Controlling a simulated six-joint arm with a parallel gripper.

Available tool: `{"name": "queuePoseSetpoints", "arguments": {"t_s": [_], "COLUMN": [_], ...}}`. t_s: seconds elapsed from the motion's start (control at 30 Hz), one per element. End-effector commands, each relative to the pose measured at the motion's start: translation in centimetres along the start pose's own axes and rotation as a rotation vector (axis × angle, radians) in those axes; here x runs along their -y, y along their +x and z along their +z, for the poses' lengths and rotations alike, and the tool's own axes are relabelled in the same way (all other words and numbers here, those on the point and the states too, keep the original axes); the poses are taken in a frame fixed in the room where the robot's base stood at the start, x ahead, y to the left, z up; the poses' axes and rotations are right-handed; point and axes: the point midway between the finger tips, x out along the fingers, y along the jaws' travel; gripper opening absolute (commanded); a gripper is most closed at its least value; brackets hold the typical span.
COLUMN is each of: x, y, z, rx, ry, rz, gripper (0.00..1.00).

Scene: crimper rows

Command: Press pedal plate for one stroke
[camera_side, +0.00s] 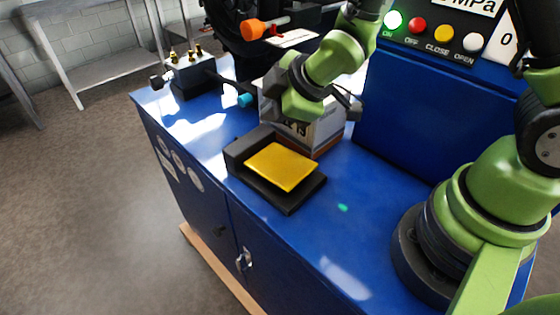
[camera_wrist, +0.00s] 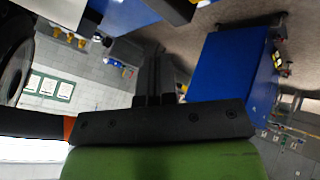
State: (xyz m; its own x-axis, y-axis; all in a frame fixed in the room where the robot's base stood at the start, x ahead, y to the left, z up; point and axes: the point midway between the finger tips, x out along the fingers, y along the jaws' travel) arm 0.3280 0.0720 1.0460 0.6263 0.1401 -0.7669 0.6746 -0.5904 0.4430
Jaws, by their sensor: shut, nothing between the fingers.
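The pedal plate (camera_side: 283,166) is a flat yellow pad on a black pedal base (camera_side: 291,203) on the blue bench top, seen in the side view. Nothing rests on the plate. My gripper (camera_wrist: 153,55) is shut and empty in the wrist view, its dark fingers side by side. In the side view my green wrist is above and behind the pedal, in front of a grey box, clear of the plate. The fingers are hard to make out there. I cannot surely identify the plate in the wrist view.
The grey box (camera_side: 325,138) stands directly behind the pedal. A black block with brass fittings (camera_side: 190,75) is at the back left. A blue panel (camera_side: 425,110) with several coloured buttons rises at the right. The bench top (camera_side: 300,245) in front of the pedal is clear.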

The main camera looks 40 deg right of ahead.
Motion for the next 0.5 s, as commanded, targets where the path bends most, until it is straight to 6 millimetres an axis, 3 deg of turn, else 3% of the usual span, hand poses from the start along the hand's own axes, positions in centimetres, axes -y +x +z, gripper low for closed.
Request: {"name": "queuePoseSetpoints", "arguments": {"t_s": [0.5], "x": [3.5], "y": [4.7], "z": [3.5], "rx": [0.003], "ry": [0.001], "rz": [-0.003], "gripper": [0.00]}}
